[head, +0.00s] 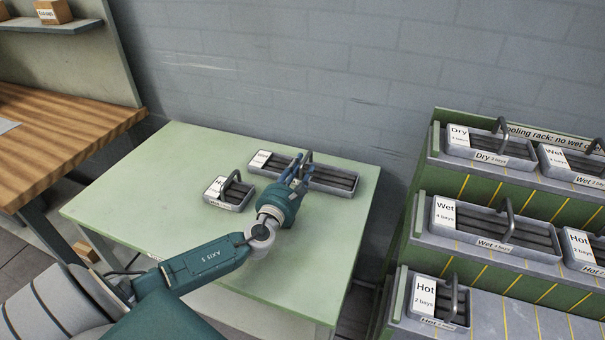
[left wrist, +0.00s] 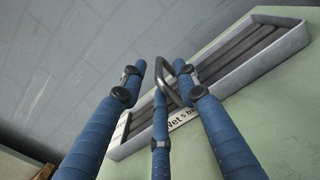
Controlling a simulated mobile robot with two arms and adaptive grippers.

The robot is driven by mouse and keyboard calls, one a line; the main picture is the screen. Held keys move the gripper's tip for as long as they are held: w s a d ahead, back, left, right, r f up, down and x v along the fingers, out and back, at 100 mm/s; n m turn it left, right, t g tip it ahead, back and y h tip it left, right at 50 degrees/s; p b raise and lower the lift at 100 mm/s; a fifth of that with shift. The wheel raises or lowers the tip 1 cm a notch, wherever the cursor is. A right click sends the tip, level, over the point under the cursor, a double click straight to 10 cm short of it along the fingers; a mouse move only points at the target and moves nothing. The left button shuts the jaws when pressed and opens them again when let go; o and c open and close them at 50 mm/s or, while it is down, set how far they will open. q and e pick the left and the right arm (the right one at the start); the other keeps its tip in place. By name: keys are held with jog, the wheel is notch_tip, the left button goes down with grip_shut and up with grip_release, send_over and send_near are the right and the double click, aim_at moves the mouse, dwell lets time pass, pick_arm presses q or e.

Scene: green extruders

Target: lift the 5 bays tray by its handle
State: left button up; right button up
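The 5 bays tray (head: 340,190) is a long grey tray with dark slots, lying flat on the green table. Its label reads "Wet 5 bays" in the left wrist view, where the tray's rim (left wrist: 282,55) crosses the upper right. Its dark arched handle (head: 308,155) stands up near the middle; the handle also shows in the left wrist view (left wrist: 175,97). My left gripper (head: 299,172) is at the handle, its blue fingers (left wrist: 158,72) spread around it with a gap on the left finger's side. Whether any finger touches the handle is unclear. My right gripper is not in view.
A small two-handled-size tray (head: 232,206) with its own handle stands left of my gripper on the green table (head: 130,190). A green rack (head: 470,185) with several labelled trays stands at the right. A wooden bench (head: 60,130) is at the left; a grey wall is behind.

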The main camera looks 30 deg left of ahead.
aim_at(310, 151)
pick_arm(q)
jog(key=x, duration=0.5)
jog(key=shift+w+a, duration=0.1)
jog(key=shift+w, duration=0.1)
grip_shut()
jog(key=shift+r, duration=0.2)
